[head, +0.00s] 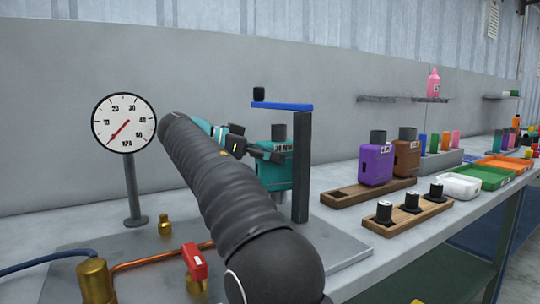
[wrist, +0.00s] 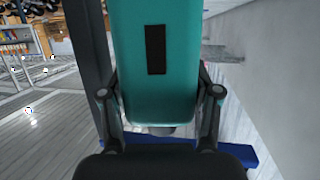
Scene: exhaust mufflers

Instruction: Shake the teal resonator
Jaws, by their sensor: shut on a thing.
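The teal resonator (head: 276,172) is a teal box with a short dark grey neck on top. In the head view it is up off the bench, beside the dark post of a blue-topped stand, and looks about upright. My gripper (head: 266,152) is shut on it from the left. The wrist view shows the teal resonator (wrist: 182,60) close up, with a dark rectangle on its face and a finger on each side. My arm hides part of the bench in front of it.
The stand's blue bar (head: 282,106) passes above the resonator. A pressure gauge (head: 124,122) stands left, with a red-handled valve (head: 194,262) in front. Purple (head: 376,165) and brown (head: 406,160) boxes stand on a wooden tray (head: 347,200) to the right. A wall is behind.

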